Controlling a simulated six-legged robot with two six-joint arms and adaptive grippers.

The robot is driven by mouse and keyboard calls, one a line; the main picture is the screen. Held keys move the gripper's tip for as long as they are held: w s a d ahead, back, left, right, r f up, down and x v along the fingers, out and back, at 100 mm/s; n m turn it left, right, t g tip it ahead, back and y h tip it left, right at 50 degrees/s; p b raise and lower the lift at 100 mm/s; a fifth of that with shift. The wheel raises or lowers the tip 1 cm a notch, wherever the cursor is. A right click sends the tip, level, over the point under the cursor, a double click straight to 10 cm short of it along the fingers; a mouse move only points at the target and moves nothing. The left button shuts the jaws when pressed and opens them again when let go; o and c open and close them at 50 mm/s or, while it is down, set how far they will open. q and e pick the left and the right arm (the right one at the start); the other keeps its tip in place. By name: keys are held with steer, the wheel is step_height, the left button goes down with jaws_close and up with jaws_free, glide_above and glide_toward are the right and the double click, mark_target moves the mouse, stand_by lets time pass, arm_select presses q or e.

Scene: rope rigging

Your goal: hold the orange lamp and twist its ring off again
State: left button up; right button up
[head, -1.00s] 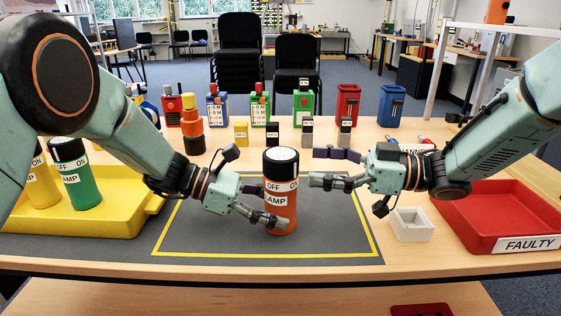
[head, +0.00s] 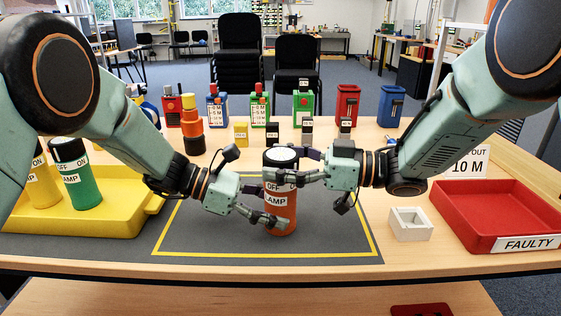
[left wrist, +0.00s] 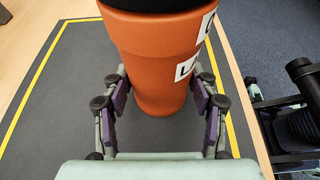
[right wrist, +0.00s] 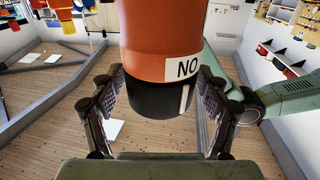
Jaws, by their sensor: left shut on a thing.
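The orange lamp (head: 287,206) stands upright on the dark mat, with white OFF, ON and LAMP labels and a black ring (head: 281,159) at its top. My left gripper (head: 268,207) is shut on the lamp's lower body; the left wrist view shows its pads on both sides of the orange body (left wrist: 160,70). My right gripper (head: 285,168) is open around the lamp's top from the right. In the right wrist view its fingers stand either side of the black ring (right wrist: 160,98), with small gaps. The far side of the lamp is hidden.
A yellow tray (head: 130,222) with a green lamp (head: 75,175) and a yellow lamp stands left. A red tray marked FAULTY (head: 490,205) and a small white box (head: 410,224) are right. Several coloured boxes line the back. The mat's right part (head: 345,225) is clear.

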steer(key=c, duration=0.9)
steer(key=shift+s+a+m+t+h, duration=0.1)
steer(key=shift+m+t+h, duration=0.35)
steer(key=shift+m+t, duration=0.6)
steer(key=shift+s+m+t+h, duration=0.1)
steer(key=shift+m+t+h, duration=0.45)
steer(key=shift+t, duration=0.9)
steer(key=shift+w+m+t+h, duration=0.15)
steer(key=shift+m+t+h, duration=0.25)
steer(key=shift+m+t, duration=0.35)
steer(key=o, duration=1.2)
